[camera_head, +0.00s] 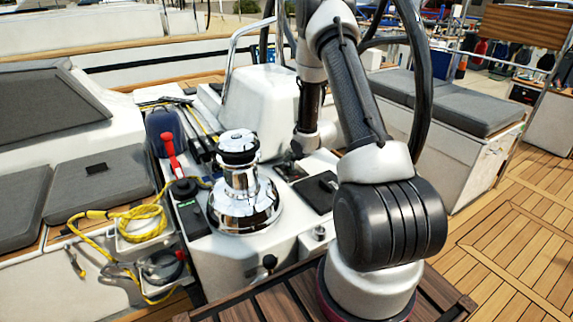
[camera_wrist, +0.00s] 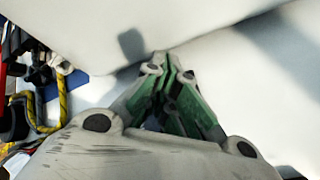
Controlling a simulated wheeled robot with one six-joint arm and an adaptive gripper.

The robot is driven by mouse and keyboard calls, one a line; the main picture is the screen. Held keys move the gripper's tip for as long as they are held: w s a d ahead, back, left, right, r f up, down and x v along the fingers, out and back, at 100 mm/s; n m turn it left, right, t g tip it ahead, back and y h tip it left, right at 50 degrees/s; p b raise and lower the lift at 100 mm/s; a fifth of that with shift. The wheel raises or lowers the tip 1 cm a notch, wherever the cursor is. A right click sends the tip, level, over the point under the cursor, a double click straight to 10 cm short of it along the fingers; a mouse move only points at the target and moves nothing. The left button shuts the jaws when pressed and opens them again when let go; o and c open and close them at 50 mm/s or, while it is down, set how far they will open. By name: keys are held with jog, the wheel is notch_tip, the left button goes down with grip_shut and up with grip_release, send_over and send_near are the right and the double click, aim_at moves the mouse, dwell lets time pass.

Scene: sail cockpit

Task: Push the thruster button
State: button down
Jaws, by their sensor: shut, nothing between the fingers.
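My gripper (camera_wrist: 168,68) is shut and empty in the wrist view, its green-sided fingers close together. The tips are near a smooth white surface (camera_wrist: 80,25); I cannot tell whether they touch it. No thruster button can be made out in the wrist view. In the head view, the white cockpit console (camera_head: 225,262) carries a dark panel (camera_head: 318,192), a silver round fitting (camera_head: 319,232) and a black knob (camera_head: 269,263). I cannot tell which, if any, is the thruster button. My arm hides part of the console, and my gripper is not clearly visible there.
A chrome winch (camera_head: 243,195) stands on the console, with a red-handled lever (camera_head: 171,157) to its left. Yellow rope (camera_head: 140,218) lies in and around a side tray. Grey cushions (camera_head: 100,185) are at left. Open wooden deck (camera_head: 500,240) lies at right.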

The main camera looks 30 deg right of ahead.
jog(key=shift+f, duration=0.35)
dwell(0.6)
jog(key=shift+s+f, duration=0.35)
jog(key=shift+f, duration=0.1)
jog(key=shift+a+r, duration=0.1)
jog(key=shift+r, duration=0.05)
jog(key=shift+w+a+r, duration=0.1)
jog(key=shift+r, duration=0.5)
jog(key=shift+w+r, duration=0.1)
jog(key=shift+r, duration=3.1)
